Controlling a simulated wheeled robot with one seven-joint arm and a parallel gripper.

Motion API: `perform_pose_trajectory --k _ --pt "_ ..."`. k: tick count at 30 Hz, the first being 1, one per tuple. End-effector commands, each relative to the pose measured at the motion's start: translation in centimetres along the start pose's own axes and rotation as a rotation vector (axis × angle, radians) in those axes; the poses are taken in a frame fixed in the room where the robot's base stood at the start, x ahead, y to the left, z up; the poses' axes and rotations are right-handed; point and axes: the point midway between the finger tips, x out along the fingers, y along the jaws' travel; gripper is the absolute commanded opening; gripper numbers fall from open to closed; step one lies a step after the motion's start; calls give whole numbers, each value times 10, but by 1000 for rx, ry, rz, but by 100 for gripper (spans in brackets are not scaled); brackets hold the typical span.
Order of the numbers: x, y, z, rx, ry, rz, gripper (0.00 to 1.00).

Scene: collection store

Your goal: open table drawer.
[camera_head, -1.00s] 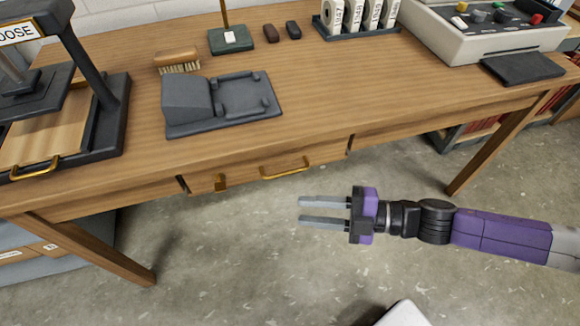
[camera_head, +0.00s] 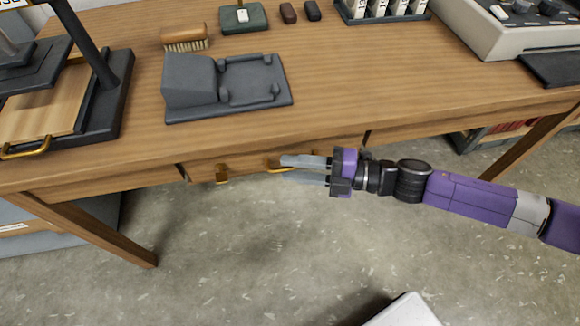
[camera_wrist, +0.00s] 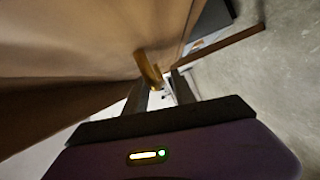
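The table drawer (camera_head: 245,165) is set in the front of the wooden table and looks shut. Its brass handle (camera_head: 276,167) is partly hidden behind my gripper in the head view. In the wrist view, a brass piece (camera_wrist: 149,67), seemingly the handle, shows just ahead of the gap between the fingertips (camera_wrist: 160,82). I cannot tell whether the fingers touch it.
On the wooden tabletop (camera_head: 370,95) are a dark grey holder (camera_head: 225,85), a brush (camera_head: 184,38), a dark press-like stand (camera_head: 110,85) and a control console (camera_head: 510,25). Table legs (camera_head: 105,232) stand at both sides.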

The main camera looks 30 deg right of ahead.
Motion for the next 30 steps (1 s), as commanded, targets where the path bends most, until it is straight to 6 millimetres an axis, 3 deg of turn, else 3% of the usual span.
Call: perform_pose_trajectory --k 4,12,17,18,30 --pt "10 -1 -1 1 1 0 32" --pt "11 0 0 2 -1 0 32" --pt "11 0 0 2 -1 0 2" --pt "11 0 0 2 -1 0 0" --pt "11 -1 0 2 -1 -1 0"
